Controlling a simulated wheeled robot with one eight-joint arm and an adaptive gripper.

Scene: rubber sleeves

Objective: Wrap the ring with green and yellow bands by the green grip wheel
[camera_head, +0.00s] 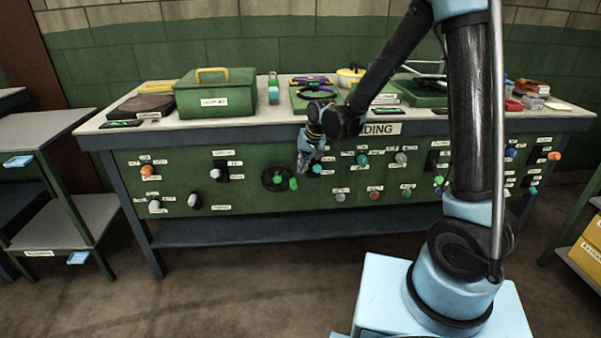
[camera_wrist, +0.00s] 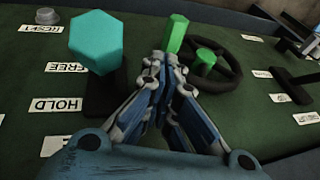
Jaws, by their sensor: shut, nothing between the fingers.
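A black wheel with green grips (camera_head: 278,179) is mounted on the green front panel of the bench, and it also shows in the wrist view (camera_wrist: 232,68). My gripper (camera_head: 304,168) is in front of the panel, just right of the wheel. In the wrist view my gripper (camera_wrist: 164,62) is shut and empty, its tips between the wheel's green grip and a teal hexagonal knob (camera_wrist: 97,43). Whether the tips touch anything is unclear. On the bench top lie a purple ring-like piece (camera_head: 313,81) and a dark ring (camera_head: 318,93); no ring with green and yellow bands can be told for certain.
The bench (camera_head: 240,134) carries a green box with a yellow handle (camera_head: 215,93) at left and small bins (camera_head: 533,101) at right. Several knobs and labels cover the panel. A shelf unit (camera_head: 62,185) stands at left. The floor before the bench is clear left of my base.

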